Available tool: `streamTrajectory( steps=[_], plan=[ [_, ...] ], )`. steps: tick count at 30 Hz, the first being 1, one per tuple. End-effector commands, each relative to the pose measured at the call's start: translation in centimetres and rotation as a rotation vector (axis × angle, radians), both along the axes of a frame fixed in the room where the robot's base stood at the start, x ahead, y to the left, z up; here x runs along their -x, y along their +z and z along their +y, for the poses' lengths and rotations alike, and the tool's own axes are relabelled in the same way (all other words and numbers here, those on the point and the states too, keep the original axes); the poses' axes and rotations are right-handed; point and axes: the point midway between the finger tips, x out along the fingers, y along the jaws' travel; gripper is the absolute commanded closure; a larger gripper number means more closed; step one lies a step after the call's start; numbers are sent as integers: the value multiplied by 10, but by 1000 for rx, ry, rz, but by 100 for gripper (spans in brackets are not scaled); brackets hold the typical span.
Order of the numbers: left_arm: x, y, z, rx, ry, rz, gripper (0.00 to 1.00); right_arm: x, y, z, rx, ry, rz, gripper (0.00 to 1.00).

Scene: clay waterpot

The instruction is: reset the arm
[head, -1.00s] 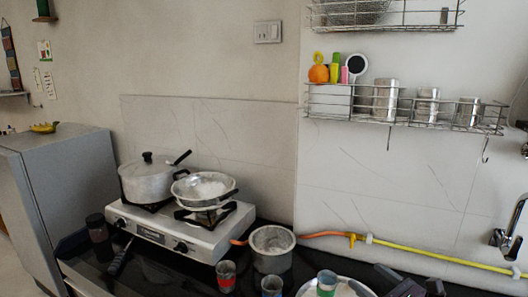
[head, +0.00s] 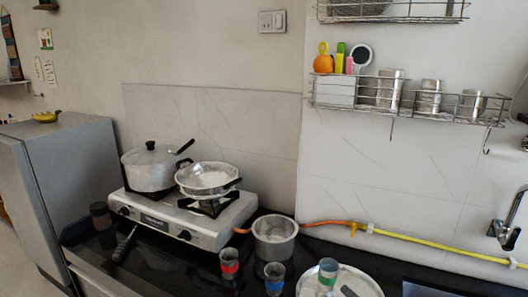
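Neither of my grippers nor my arms shows in the head view, so their pose and opening are hidden. No clay waterpot can be made out in this view.
A dark counter (head: 160,262) holds a two-burner stove (head: 200,222) with a lidded pot (head: 150,170) and a pan (head: 207,180). A metal pot (head: 274,238), cups (head: 229,265) and a round plate (head: 365,285) stand to the right. A wire rack (head: 410,102) hangs above.

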Motion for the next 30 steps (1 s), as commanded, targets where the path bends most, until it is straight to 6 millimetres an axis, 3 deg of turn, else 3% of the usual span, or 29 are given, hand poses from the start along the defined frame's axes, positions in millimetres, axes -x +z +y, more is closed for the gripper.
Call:
streamTrajectory(
  steps=[6,12,25,30],
  plan=[
    [-1,0,0,0,0,1,66,63,-36,15,-601,-493,417,22],
    [-1,0,0,0,0,2,66,121,-50,21,-986,-935,652,22],
    [-1,-2,0,1,0,2,66,209,-53,32,-1381,-1618,842,22],
    [-1,-14,0,1,0,2,66,195,-113,33,-1355,-1616,847,22]
  ],
)
